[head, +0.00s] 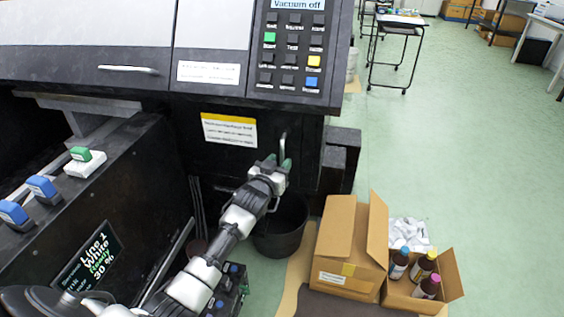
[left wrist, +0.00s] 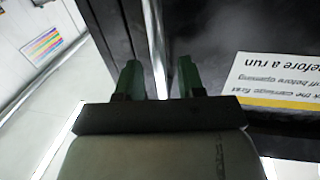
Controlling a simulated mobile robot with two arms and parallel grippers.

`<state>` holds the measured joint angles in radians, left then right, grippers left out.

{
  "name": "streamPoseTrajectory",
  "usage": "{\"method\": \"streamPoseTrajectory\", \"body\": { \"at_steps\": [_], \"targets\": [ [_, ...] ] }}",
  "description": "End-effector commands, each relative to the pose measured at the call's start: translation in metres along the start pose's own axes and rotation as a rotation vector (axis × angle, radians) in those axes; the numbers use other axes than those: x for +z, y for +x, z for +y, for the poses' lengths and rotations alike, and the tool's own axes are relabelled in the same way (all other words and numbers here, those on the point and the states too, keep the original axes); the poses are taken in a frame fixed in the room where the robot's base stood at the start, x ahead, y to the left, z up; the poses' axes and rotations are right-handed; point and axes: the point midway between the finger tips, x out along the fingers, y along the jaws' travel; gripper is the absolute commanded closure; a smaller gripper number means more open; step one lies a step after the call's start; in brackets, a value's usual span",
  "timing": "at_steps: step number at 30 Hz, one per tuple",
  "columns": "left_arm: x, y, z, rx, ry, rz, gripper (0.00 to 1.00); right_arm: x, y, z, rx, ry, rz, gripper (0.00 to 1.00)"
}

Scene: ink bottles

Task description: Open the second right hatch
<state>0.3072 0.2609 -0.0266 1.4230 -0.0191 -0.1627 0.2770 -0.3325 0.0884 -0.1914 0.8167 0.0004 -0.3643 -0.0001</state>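The hatch (head: 190,145) is a black panel on the lower front of the large machine, with a yellow-and-white label (head: 229,130). It looks closed. A slim upright metal handle (head: 283,146) sits near its right edge. My left gripper (head: 279,162) is at the handle's lower part. In the left wrist view, the green fingers of the left gripper (left wrist: 158,72) are spread, with the bright handle bar (left wrist: 155,45) between them and small gaps visible beside it. The label also shows there (left wrist: 278,82). My right gripper is not in view.
A dark bin (head: 280,232) stands on the floor below the hatch. Cardboard boxes (head: 345,240) stand to its right, one holding several bottles (head: 424,268). The green floor (head: 430,150) at right is clear.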

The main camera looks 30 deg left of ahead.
Motion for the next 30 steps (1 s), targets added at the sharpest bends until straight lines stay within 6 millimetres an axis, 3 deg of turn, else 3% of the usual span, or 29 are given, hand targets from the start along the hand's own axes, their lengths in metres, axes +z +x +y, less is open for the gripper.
{"method": "streamPoseTrajectory", "body": {
  "at_steps": [6, 15, 23, 30],
  "targets": [
    [0.001, 0.019, 0.000, 0.000, 0.000, 0.000, 0.61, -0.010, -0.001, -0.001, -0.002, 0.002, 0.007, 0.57],
    [0.001, 0.021, 0.000, 0.000, 0.000, -0.001, 0.61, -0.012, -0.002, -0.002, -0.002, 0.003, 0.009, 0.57],
    [0.001, 0.021, 0.000, 0.000, 0.000, -0.001, 1.00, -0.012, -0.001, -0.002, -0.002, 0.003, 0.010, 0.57],
    [0.001, 0.020, 0.000, 0.000, 0.000, -0.001, 1.00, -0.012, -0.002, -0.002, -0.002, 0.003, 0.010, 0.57]
  ]
}}
